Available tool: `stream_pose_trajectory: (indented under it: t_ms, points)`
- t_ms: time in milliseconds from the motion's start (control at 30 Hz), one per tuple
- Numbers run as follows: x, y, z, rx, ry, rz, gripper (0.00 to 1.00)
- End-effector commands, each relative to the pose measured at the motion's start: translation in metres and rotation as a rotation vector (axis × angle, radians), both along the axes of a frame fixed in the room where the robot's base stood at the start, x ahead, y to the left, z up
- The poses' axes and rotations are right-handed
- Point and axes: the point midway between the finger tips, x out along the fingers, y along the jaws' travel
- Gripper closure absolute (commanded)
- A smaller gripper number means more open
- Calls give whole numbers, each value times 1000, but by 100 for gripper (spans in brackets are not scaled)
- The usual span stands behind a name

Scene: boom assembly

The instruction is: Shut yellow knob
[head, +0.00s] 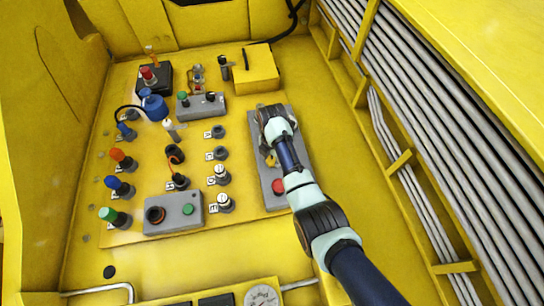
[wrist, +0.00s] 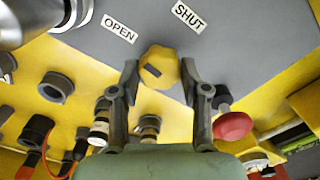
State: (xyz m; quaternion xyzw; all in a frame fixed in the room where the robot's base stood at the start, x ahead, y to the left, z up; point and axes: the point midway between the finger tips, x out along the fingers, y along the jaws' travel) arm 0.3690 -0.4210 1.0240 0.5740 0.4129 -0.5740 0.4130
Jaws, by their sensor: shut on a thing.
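The yellow knob (wrist: 160,62) sits on a grey panel, between the OPEN label (wrist: 119,29) on the left and the SHUT label (wrist: 188,17) on the right in the wrist view. A dark mark shows on its face. My gripper (wrist: 159,72) has one finger on each side of the knob and is shut on it. In the head view my arm reaches over the grey control box (head: 272,201), and the knob (head: 271,160) shows only in part beside my wrist.
A red button (head: 278,185) is on the same box, close to my right finger in the wrist view. Several knobs, switches and small grey boxes stand to the left. A yellow box (head: 256,70) is behind. Grey pipes (head: 450,110) run along the right wall.

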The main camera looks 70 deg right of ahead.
Motion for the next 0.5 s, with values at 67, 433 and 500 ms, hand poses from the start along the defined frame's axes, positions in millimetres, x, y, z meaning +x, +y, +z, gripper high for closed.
stream_pose_trajectory:
  t_ms: [67, 433, 500]
  points:
    - [0, 0, 3, 0, 1, -55, 89]
    - [0, 0, 3, 0, 1, -397, 89]
    - [0, 0, 3, 0, 0, -464, 89]
